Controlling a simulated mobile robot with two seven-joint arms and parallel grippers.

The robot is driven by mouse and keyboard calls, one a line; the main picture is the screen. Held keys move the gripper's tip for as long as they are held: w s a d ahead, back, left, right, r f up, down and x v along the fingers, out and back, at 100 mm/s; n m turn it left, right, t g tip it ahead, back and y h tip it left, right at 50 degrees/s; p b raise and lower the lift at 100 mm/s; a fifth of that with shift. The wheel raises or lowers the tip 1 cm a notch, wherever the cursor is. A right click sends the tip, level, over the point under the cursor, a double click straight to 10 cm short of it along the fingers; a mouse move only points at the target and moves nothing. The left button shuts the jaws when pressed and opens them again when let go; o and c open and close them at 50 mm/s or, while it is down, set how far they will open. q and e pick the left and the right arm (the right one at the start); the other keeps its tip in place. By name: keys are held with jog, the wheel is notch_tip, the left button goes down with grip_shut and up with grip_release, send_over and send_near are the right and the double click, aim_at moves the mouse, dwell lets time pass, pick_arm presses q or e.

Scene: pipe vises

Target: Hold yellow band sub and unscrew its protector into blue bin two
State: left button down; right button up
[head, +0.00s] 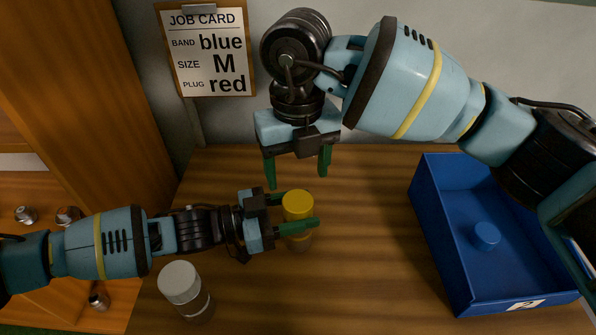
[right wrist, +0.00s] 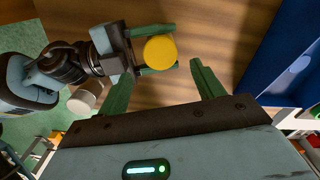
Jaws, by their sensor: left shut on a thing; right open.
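The sub with the yellow protector (head: 298,204) stands upright on the wooden table. Its lower body (head: 300,243) is partly hidden by a finger. My left gripper (head: 292,211) is shut around it from the left side. My right gripper (head: 298,179) is open and empty, pointing down, just above and behind the yellow protector in the head view. In the right wrist view the yellow protector (right wrist: 160,52) shows beyond and between my right fingers, apart from them. The blue bin (head: 437,235), with a label on its front that seems to read 2, stands at right.
A blue cap (head: 487,235) lies in the bin. A sub with a white cap (head: 181,282) stands near my left arm. A job card (head: 207,48) hangs on the back wall. A wooden shelf (head: 95,110) with metal fittings stands at left. The table between sub and bin is clear.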

aim_at(298, 200)
jog(key=m, duration=0.4)
jog(key=shift+f, duration=0.1)
jog(key=shift+f, duration=3.95)
jog(key=c, duration=1)
jog(key=n, duration=0.6)
jog(key=shift+n, duration=0.4)
jog(key=o, duration=1.1)
jog(key=shift+r, duration=0.15)
